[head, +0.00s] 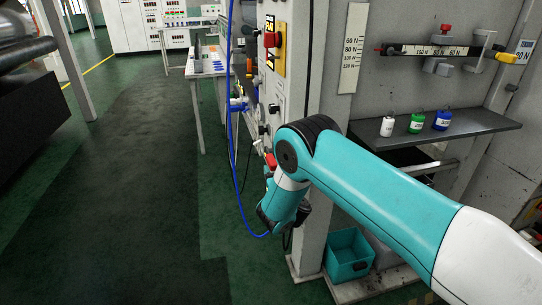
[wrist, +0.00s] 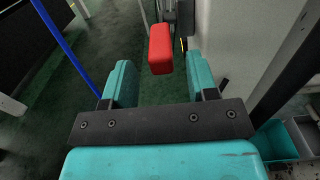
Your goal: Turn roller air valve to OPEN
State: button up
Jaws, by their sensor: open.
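A red handle (wrist: 160,50), likely the roller air valve's, stands in front of my gripper (wrist: 160,78) in the wrist view. The two teal fingers are open. The handle's near end shows in the gap between the fingertips, closer to the right one, with no clear contact. In the head view a small red part (head: 271,160) shows beside my arm, low on the machine's panel (head: 284,92); it looks like the same handle. My fingers are hard to make out there. The valve's body and any OPEN marking are not readable.
A blue hose (head: 231,120) hangs left of my arm; it also shows in the wrist view (wrist: 66,45). A red knob on a yellow plate (head: 280,50) sits higher up. A teal bin (head: 348,255) stands by the post's foot. The green floor at left is clear.

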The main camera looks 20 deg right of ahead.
jog(key=shift+w+p, duration=0.4)
jog(key=shift+w, duration=2.4)
jog(key=shift+c, duration=0.4)
